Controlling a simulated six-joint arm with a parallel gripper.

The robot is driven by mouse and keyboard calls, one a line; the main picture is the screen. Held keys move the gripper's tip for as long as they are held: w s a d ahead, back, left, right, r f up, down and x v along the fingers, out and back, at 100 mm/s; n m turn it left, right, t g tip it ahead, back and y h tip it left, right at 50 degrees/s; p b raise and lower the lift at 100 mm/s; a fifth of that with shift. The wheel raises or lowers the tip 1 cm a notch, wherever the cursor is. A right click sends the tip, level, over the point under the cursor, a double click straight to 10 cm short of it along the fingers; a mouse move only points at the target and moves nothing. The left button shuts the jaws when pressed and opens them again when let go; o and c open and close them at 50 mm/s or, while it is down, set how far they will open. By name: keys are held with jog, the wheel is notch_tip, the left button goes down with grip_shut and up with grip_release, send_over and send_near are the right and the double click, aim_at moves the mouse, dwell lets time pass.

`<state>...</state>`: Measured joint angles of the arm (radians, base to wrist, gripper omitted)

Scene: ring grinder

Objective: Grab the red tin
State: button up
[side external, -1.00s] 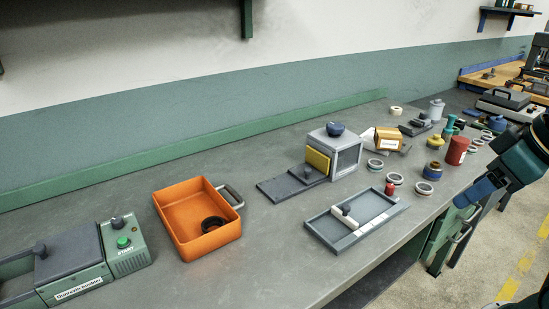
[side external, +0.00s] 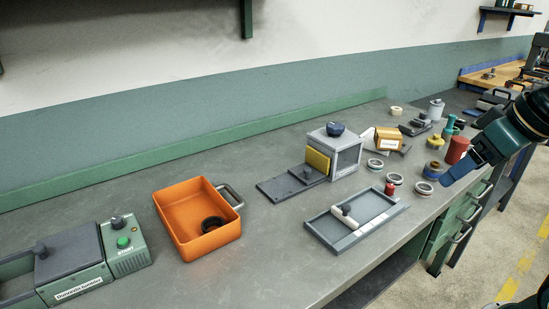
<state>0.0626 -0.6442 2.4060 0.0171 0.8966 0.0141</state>
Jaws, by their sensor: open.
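The red tin (side external: 457,150) is an upright red cylinder near the right end of the grey bench, among several small jars and rings. My gripper (side external: 454,174) has blue fingers and comes in from the right. In the picture it is just below and in front of the tin, and the two look apart. It is open with nothing seen between its fingers. The tin's lower right side is close to the gripper in the picture; the exact distance cannot be told.
A smaller red piece (side external: 390,189) stands at the edge of a grey tray (side external: 318,228). An orange bin (side external: 190,240) sits further left. Open bench lies between bin and tray.

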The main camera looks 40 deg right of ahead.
jog(key=w+d+r+m+h, duration=0.2)
jog(key=w+d+r+m, duration=0.15)
jog(key=w+d, duration=0.7)
jog(key=m+g+h, duration=0.2)
jog(key=m+g, duration=0.2)
jog(key=m, duration=0.6)
send_over(461, 140)
jog(key=s+a, duration=0.1)
jog(key=a, duration=0.3)
notch_tip(461, 140, down, 13)
jog(key=shift+s+d+f, duration=0.1)
jog(key=shift+s+f, duration=0.05)
jog(key=shift+f, duration=0.1)
jog(key=shift+x, duration=4.2)
jog(key=shift+x, duration=2.55)
